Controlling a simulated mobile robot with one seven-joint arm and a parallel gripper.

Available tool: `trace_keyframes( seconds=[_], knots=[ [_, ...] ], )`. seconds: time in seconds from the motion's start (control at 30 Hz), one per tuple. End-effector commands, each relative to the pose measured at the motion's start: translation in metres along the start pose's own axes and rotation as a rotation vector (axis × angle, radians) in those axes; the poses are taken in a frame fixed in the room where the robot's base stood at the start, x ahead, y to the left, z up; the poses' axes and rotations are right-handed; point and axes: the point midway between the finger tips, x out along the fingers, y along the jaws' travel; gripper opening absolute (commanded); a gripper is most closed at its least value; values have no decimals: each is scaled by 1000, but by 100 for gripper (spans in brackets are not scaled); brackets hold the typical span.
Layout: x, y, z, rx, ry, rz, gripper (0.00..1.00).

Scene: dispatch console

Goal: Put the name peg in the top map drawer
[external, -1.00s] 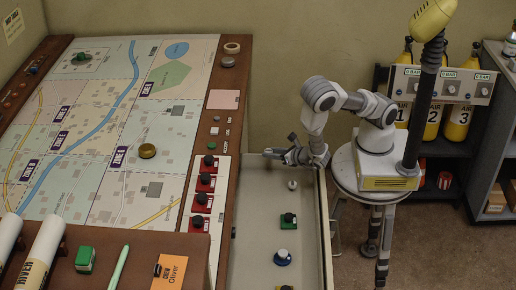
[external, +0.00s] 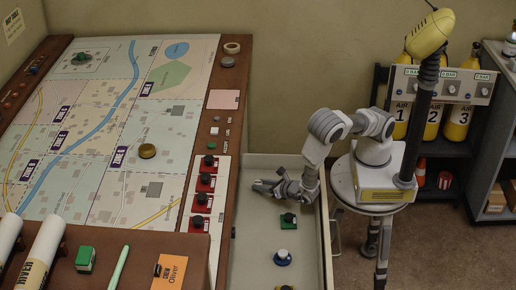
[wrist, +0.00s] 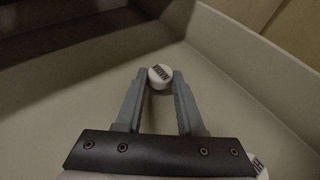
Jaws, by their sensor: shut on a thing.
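My gripper (wrist: 159,84) is shut on a white, round-topped name peg (wrist: 160,74) with dark lettering, held between the fingertips. The lettering is too small to read surely. In the external view my gripper (external: 262,187) is low inside the far part of the open, pale drawer (external: 252,240), and the held peg cannot be made out there. The wrist view shows the drawer's bare floor and walls around the peg. I cannot tell whether the peg touches the floor.
A green-based peg (external: 288,220) and a blue-and-white peg (external: 283,257) stand nearer in the drawer. A white lettered thing (wrist: 259,165) shows at the wrist view's lower right edge. Red-based pegs (external: 205,182) line the map table's edge. Drawer walls border my gripper.

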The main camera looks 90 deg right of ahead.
Motion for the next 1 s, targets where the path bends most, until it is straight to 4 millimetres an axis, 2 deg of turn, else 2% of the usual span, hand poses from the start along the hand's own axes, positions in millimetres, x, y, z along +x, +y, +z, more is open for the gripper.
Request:
trace_keyframes(
  seconds=[0.33, 0.37, 0.5, 0.87, 1.0],
  knots=[
    [2, 0, -4, 1, -1, 1, 0],
    [1, 0, -2, 1, -1, 1, 43],
    [1, 0, -2, 1, -1, 1, 67],
    [-1, 0, 2, 1, -1, 1, 67],
    [-19, 1, 4, 0, 1, 5, 67]
  ],
)
